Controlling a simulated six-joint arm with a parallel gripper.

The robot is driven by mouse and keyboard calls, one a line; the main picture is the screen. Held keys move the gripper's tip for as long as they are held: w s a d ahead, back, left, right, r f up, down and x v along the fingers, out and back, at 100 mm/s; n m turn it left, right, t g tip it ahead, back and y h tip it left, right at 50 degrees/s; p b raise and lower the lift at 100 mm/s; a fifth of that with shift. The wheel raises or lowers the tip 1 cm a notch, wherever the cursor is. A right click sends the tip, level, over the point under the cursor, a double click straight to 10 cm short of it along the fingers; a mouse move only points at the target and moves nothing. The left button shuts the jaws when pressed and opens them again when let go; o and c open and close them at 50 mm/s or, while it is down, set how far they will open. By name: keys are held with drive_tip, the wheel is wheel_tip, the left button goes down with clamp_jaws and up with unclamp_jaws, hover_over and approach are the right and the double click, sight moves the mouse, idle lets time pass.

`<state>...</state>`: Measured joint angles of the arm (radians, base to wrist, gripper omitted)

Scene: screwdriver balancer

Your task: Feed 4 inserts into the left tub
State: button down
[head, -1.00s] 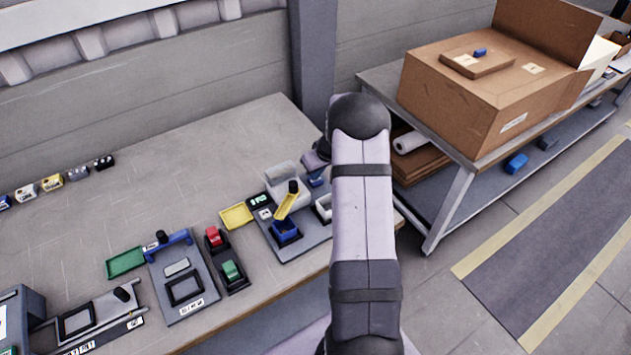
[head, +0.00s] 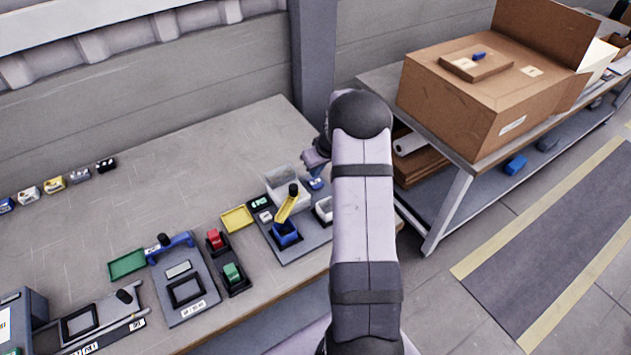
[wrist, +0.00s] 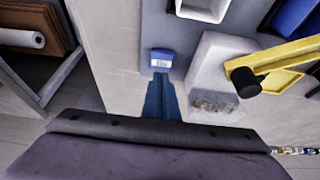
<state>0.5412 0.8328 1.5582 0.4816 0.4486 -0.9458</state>
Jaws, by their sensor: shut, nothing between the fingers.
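My gripper (wrist: 161,78) points at the bench with its blue fingers together and nothing between them. A small blue block with a white label (wrist: 162,58) lies just beyond the fingertips; I cannot tell whether they touch. It also shows in the head view (head: 316,184). A clear, whitish tub (head: 283,181) stands left of the gripper in the head view; in the wrist view (wrist: 213,70) small grey pieces (wrist: 215,103) show at its near end. I cannot make out single inserts. A second white tub (head: 323,208) is partly hidden behind my arm.
A yellow lever with a black knob (head: 288,204) rises over a blue holder (head: 286,233) near the clear tub. The bench's back middle is clear.

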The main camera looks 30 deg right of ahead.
drive_tip(key=shift+r+p, duration=1)
drive_tip(key=shift+r, duration=1.15)
wheel_tip(320, 180, up, 6)
drive_tip(key=p, duration=0.3)
hover_over(316, 183)
